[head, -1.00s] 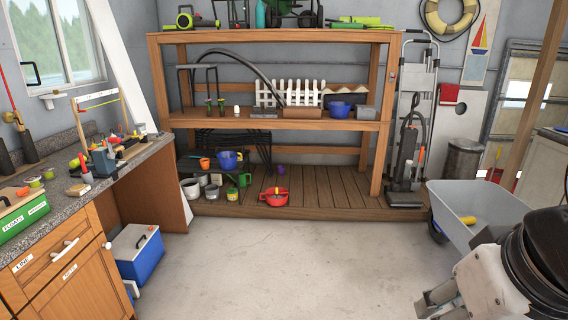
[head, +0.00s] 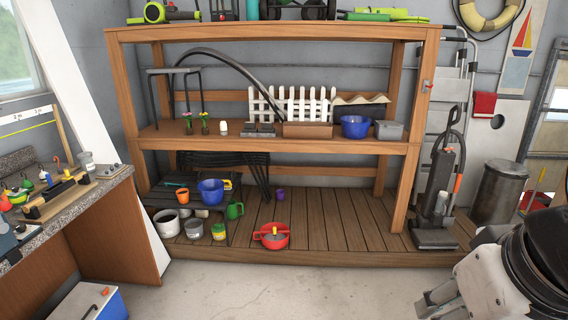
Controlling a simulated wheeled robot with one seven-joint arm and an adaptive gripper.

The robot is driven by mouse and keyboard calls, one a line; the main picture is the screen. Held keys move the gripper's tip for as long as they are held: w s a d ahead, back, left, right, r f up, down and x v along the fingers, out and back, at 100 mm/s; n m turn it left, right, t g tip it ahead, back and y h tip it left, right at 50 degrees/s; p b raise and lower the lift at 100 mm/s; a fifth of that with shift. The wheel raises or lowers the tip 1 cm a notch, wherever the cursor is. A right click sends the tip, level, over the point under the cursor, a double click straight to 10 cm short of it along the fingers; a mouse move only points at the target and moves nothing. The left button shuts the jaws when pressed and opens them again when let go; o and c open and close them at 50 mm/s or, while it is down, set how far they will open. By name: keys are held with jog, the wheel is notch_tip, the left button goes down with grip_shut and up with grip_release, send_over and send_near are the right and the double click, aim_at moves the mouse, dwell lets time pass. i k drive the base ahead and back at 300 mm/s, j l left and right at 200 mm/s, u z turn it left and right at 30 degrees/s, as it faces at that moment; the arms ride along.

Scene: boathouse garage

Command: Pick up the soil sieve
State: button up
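A red round shallow dish with side handles, which looks like the soil sieve (head: 271,237), sits on the lowest wooden deck of the shelf near its front edge. Something small and orange shows at its middle, too small to tell apart. My gripper (head: 428,303) is at the lower right, in front of the shelf and well apart from the red dish. Its fingers point left and nothing shows between them. The angle does not show clearly whether they are open.
Left of the red dish stand a green watering can (head: 235,209), a yellow-green pot (head: 219,231) and grey pots. A blue bowl (head: 210,191) is on a low black rack. An upright vacuum (head: 440,195) stands right. The concrete floor (head: 290,292) ahead is clear.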

aim_at(271, 236)
jog(key=i, duration=1.9)
jog(key=i+u, duration=0.15)
jog(key=i, duration=0.3)
jog(key=i+l+u, duration=0.15)
jog(key=i, duration=0.35)
jog(key=i+l+u, duration=0.15)
jog(key=i, duration=0.3)
jog(key=u, duration=0.1)
